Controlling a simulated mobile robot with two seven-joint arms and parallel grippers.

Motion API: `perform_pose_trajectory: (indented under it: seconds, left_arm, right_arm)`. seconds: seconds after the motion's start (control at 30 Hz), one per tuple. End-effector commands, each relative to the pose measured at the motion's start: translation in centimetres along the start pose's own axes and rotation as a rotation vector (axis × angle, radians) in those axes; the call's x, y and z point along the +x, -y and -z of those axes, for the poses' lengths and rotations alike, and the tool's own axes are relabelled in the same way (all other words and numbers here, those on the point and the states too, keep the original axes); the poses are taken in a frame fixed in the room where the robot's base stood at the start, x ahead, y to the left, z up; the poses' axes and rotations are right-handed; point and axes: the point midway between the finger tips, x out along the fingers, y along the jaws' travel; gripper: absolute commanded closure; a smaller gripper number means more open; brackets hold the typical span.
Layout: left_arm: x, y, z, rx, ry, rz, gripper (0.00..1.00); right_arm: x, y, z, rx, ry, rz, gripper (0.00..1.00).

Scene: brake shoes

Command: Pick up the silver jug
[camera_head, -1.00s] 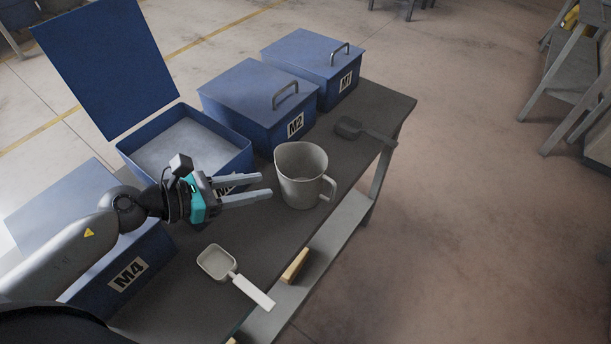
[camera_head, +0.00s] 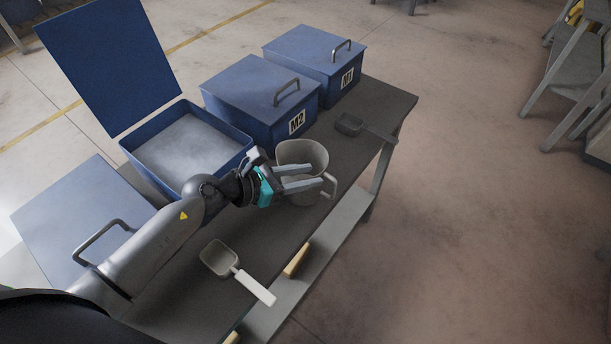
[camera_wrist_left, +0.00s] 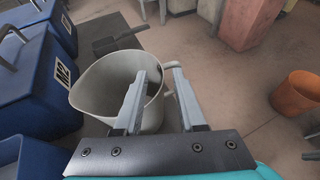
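The silver jug (camera_head: 299,153) stands upright on the dark bench top, its handle (camera_head: 332,186) toward the bench's front edge. My left gripper (camera_head: 315,177) is open at the jug, its fingers pointing at the handle side and partly covering the jug's body. In the left wrist view, one finger overlaps the mouth of the jug (camera_wrist_left: 96,88) and the other lies to the right of the jug, with a gap between the fingertips (camera_wrist_left: 166,70). Whether either finger touches the jug or handle cannot be told. My right gripper is not in view.
An open blue box (camera_head: 245,150) stands behind my left arm; lidded blue boxes M2 (camera_head: 235,85) and M1 (camera_head: 310,50) are farther along. A pale scoop (camera_head: 220,258) lies nearer, and a dark scoop (camera_head: 349,125) lies beyond the jug. Open floor lies to the right.

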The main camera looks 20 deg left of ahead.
Motion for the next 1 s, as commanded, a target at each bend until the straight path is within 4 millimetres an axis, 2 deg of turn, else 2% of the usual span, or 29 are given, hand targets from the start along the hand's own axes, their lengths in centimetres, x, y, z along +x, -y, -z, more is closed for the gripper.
perform_pose_trajectory:
  seconds: [0.13,0.4,0.73,1.0]
  left_arm:
    - [1.39,-0.03,0.06,-0.001,0.0,0.0,0.61]
    - [1.54,-0.02,0.07,0.001,-0.001,0.0,0.62]
    - [1.51,-0.03,0.08,0.001,-0.001,0.0,0.99]
    - [1.51,-0.02,0.17,0.0,-0.003,0.0,1.0]
  right_arm:
    - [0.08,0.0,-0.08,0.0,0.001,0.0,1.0]
    - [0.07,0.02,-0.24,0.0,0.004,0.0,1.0]
    - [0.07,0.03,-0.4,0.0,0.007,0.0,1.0]
    - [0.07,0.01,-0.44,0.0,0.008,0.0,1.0]
